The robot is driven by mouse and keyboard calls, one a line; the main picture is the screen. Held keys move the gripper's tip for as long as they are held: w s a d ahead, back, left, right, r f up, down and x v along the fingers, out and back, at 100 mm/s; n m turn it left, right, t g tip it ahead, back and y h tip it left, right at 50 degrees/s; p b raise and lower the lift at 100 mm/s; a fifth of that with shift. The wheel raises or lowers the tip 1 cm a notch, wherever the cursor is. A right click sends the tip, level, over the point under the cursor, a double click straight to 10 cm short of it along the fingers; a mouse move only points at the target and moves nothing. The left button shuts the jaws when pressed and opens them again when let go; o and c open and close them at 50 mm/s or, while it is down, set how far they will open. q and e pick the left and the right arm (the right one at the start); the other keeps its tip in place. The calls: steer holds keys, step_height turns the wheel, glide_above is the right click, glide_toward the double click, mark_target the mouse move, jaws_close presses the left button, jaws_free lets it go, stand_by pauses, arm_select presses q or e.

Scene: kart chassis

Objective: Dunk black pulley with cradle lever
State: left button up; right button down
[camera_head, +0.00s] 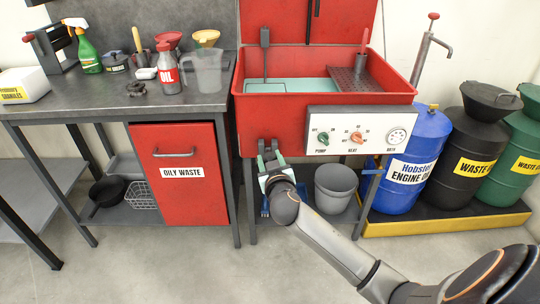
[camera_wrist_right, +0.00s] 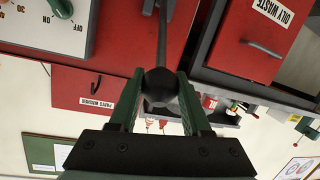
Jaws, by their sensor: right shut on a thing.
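The red parts washer tub (camera_head: 325,112) stands in the middle of the head view with pale green liquid (camera_head: 300,84) in it. A dark perforated cradle tray (camera_head: 354,84) sits at the right inside the tub. My right gripper (camera_head: 268,168) is below the tub's front left corner. In the right wrist view my right gripper (camera_wrist_right: 159,88) is shut on the dark ball knob of the cradle lever (camera_wrist_right: 161,80), whose rod runs up between the fingers. I cannot make out a black pulley. My left gripper is not in view.
A control panel (camera_head: 362,131) with knobs and a gauge is on the tub's front. A grey bucket (camera_head: 335,188) stands below it. A blue drum (camera_head: 411,160) and dark waste drums stand right. A workbench (camera_head: 110,105) with a red oily waste cabinet (camera_head: 181,190) is left.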

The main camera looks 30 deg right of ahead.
steer(key=shift+w+d+r, duration=0.15)
steer(key=shift+w+r, duration=0.05)
steer(key=shift+r, duration=0.2)
steer(key=shift+c, duration=1.8)
jaws_free()
steer(key=shift+f, duration=0.1)
steer(key=shift+s+a+p, duration=0.3)
steer(key=shift+s, duration=0.25)
steer(key=v, duration=1.1)
steer(key=shift+s+r+p, duration=0.2)
steer(key=shift+r+p, duration=0.05)
steer(key=shift+p, duration=0.1)
